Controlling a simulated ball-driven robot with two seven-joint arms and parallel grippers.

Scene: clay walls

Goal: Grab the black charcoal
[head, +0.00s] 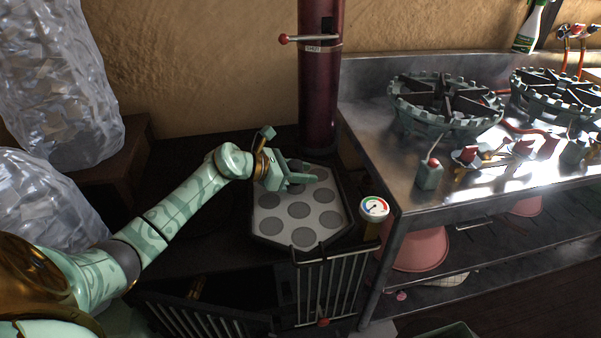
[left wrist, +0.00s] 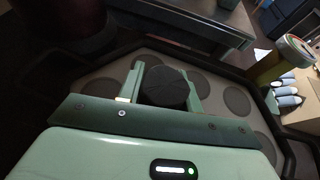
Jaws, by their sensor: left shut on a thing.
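The black charcoal (left wrist: 164,88) is a dark, rounded piece seen between the two fingers of my left gripper (left wrist: 165,84) in the left wrist view. The gripper is shut on it, over a hexagonal light tray (left wrist: 98,87) with several round dark grey spots. In the head view my left gripper (head: 292,178) is at the back of the same tray (head: 284,224), and the charcoal is mostly hidden by the fingers. Whether the charcoal touches the tray is not clear. My right gripper is not in view.
A dark red pipe (head: 319,90) rises behind the tray. A barred grate door (head: 328,286) stands in front, and a gauge (head: 374,208) is at its right. A metal counter (head: 375,158) with burners (head: 445,122) fills the right. Clear bags (head: 62,85) stand at the left.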

